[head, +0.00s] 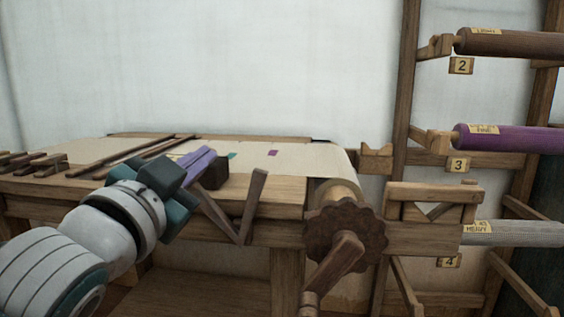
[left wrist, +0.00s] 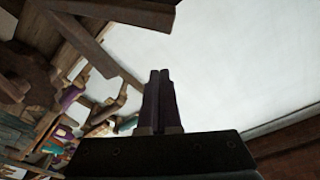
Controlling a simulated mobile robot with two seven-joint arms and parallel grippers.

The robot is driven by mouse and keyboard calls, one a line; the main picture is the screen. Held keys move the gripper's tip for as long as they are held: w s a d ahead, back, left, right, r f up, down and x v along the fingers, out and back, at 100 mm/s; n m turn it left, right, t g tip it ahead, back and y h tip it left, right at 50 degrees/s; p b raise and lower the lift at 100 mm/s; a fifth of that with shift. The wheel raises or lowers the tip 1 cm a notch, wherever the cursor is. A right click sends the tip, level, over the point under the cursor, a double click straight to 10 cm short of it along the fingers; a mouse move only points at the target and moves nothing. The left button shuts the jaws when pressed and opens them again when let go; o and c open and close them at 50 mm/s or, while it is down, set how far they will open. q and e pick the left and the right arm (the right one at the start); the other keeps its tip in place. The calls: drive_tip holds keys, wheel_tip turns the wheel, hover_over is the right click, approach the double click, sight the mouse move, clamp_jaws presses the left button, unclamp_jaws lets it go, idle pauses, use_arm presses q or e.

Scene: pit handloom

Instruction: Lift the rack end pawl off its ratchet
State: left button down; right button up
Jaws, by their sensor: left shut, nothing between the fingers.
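The ratchet (head: 318,232), a dark wooden toothed wheel, sits at the right end of the cloth roller. Left of it, at the bench's front edge, two slim wooden bars meet in a V; the upright bar (head: 252,205) looks like the pawl lever, though I cannot tell whether any part touches the teeth. My left gripper (head: 207,156) is shut and empty, up and left of the V, beside a dark block (head: 216,173). Its closed fingers also show in the left wrist view (left wrist: 159,78), with a toothed wheel (left wrist: 22,68) at left. My right gripper is not in view.
A crank handle (head: 336,259) projects from the ratchet's front. Pale cloth (head: 310,156) covers the bench top, with wooden sticks (head: 120,158) at left. A rack at right holds a brown roll (head: 515,43), a purple roll (head: 515,139) and a grey roll (head: 520,233).

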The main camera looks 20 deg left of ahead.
use_arm(q)
drive_tip(key=a+r+v, duration=0.1)
drive_tip(key=v, duration=0.6)
drive_tip(key=shift+s+f, duration=0.5)
drive_tip(key=shift+f, duration=0.05)
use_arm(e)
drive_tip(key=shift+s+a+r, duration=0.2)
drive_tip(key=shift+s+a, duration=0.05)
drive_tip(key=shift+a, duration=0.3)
use_arm(q)
drive_tip(key=shift+d, duration=0.1)
